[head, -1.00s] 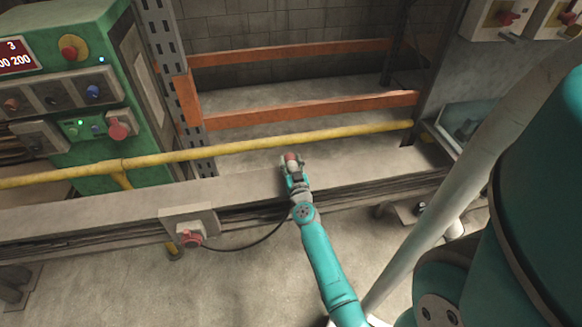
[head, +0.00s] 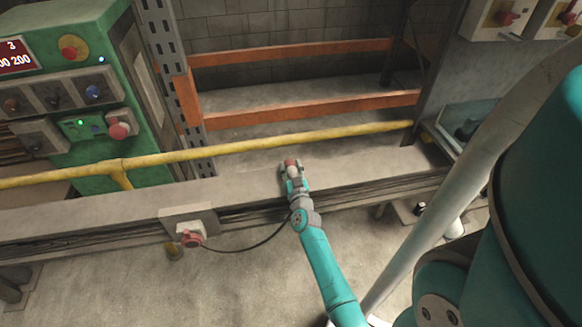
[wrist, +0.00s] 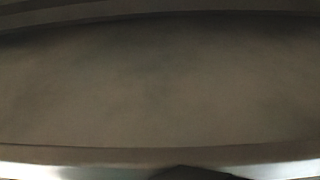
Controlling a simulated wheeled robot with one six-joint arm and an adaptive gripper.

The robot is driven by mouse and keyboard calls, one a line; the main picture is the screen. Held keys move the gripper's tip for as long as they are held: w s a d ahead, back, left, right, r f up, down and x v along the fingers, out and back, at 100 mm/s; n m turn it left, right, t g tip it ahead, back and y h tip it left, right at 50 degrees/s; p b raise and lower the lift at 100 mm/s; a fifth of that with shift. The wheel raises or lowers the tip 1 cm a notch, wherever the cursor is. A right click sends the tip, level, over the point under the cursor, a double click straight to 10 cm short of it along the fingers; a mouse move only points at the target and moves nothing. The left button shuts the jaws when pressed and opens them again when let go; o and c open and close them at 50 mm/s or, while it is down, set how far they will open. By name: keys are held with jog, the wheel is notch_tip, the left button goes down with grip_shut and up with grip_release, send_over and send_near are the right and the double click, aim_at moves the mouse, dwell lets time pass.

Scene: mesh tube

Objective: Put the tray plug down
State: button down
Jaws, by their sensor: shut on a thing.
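My gripper (head: 291,168) is at the end of my teal arm, low over the grey ledge in the head view. It is shut on the tray plug (head: 291,162), a small piece with a red end and a pale body. The fingers hide part of the plug. I cannot tell whether the plug touches the ledge (head: 360,168). The wrist view shows only a blurred grey-brown surface with a pale edge along the bottom, and neither plug nor fingers can be made out there.
A yellow rail (head: 235,147) runs just behind the gripper. A socket box (head: 188,222) with a red plug and black cable is on the ledge's front, to the left. A green control cabinet (head: 125,90) stands at the left. The ledge is bare on both sides of the gripper.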

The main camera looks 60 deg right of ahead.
jog(key=shift+f, duration=0.4)
jog(key=c, duration=0.5)
grip_release()
jog(key=shift+c, duration=0.2)
jog(key=shift+r, duration=0.1)
